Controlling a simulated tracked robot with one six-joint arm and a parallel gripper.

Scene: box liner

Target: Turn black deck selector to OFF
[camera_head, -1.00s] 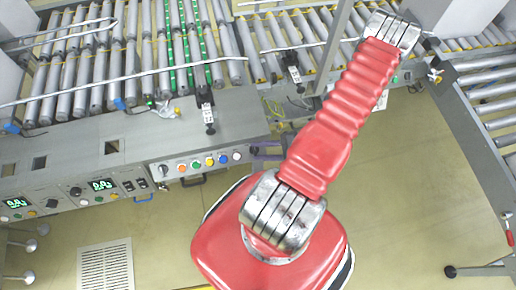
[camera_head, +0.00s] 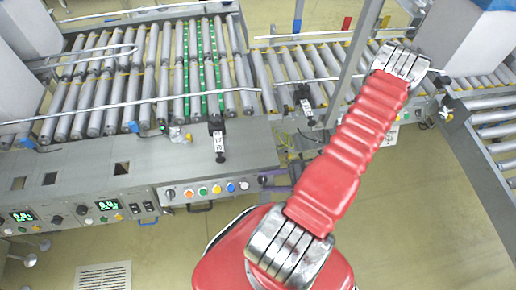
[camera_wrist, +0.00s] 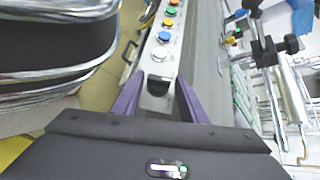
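A small black knob (camera_head: 170,194) sits at the left end of a row of coloured buttons on the grey front panel, in the head view. Two more black knobs (camera_head: 57,219) (camera_head: 82,209) sit further left beside green displays. I cannot tell which one is the deck selector, or read their settings. My gripper (camera_wrist: 157,92) has two purple fingers, spread apart with nothing held, at the white-button end of the button row. In the head view, its purple fingers show partly beside my red arm, right of the panel.
Coloured buttons with a white one (camera_wrist: 159,54) run away from the fingers. Roller conveyors (camera_head: 150,75) lie behind the panel. A black handled bracket (camera_head: 218,138) stands above the buttons. A floor grate (camera_head: 103,276) lies below; the floor in front looks clear.

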